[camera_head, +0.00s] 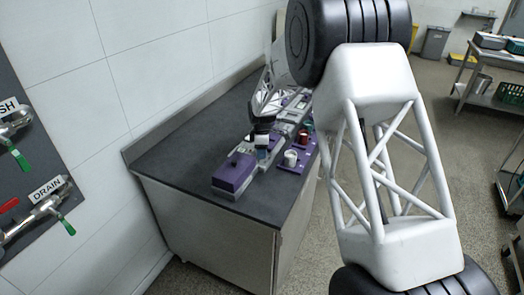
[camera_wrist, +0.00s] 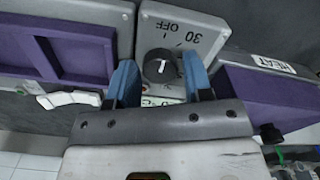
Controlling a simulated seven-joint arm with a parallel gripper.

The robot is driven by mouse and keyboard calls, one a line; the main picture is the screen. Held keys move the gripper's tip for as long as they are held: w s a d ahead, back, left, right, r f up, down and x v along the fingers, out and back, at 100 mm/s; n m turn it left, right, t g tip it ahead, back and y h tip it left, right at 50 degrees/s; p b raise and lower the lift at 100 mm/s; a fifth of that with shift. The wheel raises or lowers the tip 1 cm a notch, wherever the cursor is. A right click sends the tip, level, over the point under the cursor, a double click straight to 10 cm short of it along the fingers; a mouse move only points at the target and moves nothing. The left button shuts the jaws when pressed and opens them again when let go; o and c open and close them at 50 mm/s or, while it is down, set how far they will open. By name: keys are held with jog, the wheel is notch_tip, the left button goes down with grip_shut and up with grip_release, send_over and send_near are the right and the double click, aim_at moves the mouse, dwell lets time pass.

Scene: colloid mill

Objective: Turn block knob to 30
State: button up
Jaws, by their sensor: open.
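The block knob (camera_wrist: 160,67) is a round black dial with a short white mark, on a grey panel (camera_wrist: 153,20) in the wrist view. The printed "30" and "OFF" lie above it in the picture, "30" further right. My gripper (camera_wrist: 158,75) has two blue fingers, one on each side of the knob, with gaps visible. It is open, and the knob sits between the fingers. Whether the fingers are level with the knob or above it, I cannot tell. In the head view my gripper (camera_head: 262,136) is over the purple and grey device; the knob is hidden there.
The device's purple end block (camera_head: 234,173) sits nearest on the dark worktop (camera_head: 180,150). A white cylinder (camera_head: 290,158) and a red one (camera_head: 303,138) stand to its right. In the wrist view a purple part marked "HEAT" (camera_wrist: 272,64) lies right, with a white lever (camera_wrist: 68,98) at left.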

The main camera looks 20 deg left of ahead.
jog(key=shift+c, duration=0.4)
jog(key=c, duration=0.6)
jog(key=shift+o, duration=0.2)
jog(key=m, duration=0.8)
jog(key=shift+m, duration=0.3)
jog(key=o, duration=0.6)
